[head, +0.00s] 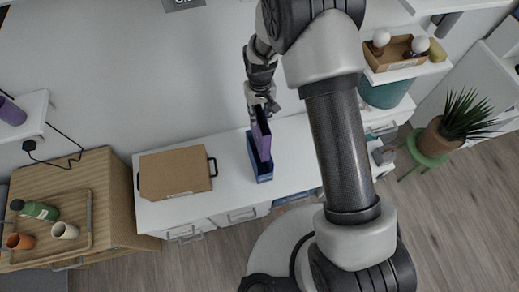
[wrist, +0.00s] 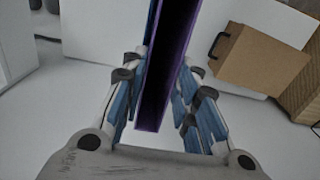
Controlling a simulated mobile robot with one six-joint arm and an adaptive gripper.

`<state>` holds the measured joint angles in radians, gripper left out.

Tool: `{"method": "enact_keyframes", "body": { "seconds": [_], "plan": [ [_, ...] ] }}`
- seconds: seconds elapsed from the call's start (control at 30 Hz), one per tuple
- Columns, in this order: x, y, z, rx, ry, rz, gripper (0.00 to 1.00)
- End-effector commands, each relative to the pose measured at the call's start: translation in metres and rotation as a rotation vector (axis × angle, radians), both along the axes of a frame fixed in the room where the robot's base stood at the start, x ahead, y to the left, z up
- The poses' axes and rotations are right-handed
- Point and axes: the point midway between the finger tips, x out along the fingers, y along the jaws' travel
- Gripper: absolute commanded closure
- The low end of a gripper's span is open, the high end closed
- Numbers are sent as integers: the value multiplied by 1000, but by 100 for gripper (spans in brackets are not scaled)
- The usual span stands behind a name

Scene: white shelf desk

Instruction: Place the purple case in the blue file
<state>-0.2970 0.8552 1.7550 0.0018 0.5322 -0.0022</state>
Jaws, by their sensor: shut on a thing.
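The purple case (head: 261,134) is a thin upright slab, dark along its edge. In the head view it stands at the blue file (head: 262,174), with its lower part appearing inside the file's opening. The blue file stands on the white desk. My gripper (head: 262,104) is at the top end of the case. In the wrist view the purple case (wrist: 167,70) runs between the two fingers of my gripper (wrist: 158,100), which are shut on it. A blue strip, probably the file, shows along the case's left edge there. How deep the case sits is hidden.
A cardboard box with black handles (head: 176,171) lies on the desk (head: 228,195) left of the file. A wooden cabinet with a tray (head: 84,242) of cups and a green bottle is at far left. A shelf with a wooden box (head: 392,54) is at upper right.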

Motion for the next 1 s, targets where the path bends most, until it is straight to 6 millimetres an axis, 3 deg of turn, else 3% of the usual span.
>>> {"method": "enact_keyframes", "body": {
  "seconds": [0.03,0.5,0.7,0.87,1.0],
  "plan": [
    [-1,0,-19,-1,4,0,100],
    [-1,0,-145,-1,3,-1,100],
    [0,0,-179,0,0,-1,100],
    [0,0,-187,1,-2,-1,100],
    [0,0,-205,0,0,-1,100]
  ]
}}
